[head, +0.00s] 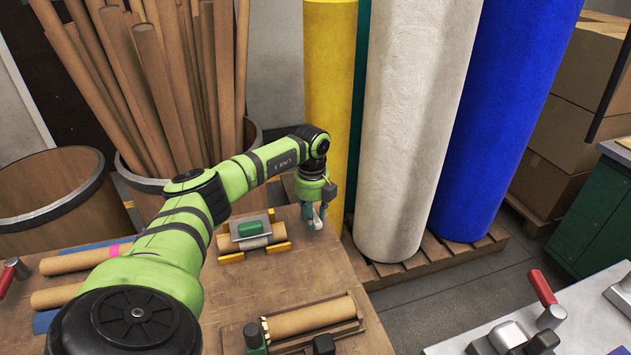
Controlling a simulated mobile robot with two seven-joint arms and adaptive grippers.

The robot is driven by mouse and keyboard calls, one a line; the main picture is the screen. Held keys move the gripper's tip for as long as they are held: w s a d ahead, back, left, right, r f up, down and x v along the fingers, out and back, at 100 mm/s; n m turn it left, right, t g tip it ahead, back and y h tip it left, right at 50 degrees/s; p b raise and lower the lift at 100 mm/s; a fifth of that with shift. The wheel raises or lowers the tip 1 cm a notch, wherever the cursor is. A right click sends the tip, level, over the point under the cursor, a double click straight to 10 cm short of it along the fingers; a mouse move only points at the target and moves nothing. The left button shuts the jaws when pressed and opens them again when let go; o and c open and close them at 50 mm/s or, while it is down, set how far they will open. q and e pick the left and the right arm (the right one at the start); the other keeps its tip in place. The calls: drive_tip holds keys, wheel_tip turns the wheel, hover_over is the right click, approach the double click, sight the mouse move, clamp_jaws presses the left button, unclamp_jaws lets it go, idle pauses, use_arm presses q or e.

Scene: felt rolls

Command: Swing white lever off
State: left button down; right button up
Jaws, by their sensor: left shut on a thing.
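My left gripper (315,217) reaches down at the right edge of the wooden worktop. Its fingers are shut on a small whitish piece, which appears to be the white lever (319,223). The fingers hide most of this piece, so its angle and its mount cannot be made out. My right gripper is out of view.
A cardboard tube (308,318) lies in a tray nearer me. Tall yellow (329,80), white (412,130) and blue (505,120) rolls stand close behind. A red-handled lever (543,290) is at right.

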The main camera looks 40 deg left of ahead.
use_arm(q)
drive_tip(key=shift+s+a+m, duration=0.1)
drive_tip(key=shift+s+m, duration=0.05)
drive_tip(key=shift+m, duration=0.15)
drive_tip(key=c, duration=0.8)
unclamp_jaws()
drive_tip(key=shift+r, duration=0.3)
wheel_tip(320, 180, up, 11)
drive_tip(key=shift+r, duration=0.2)
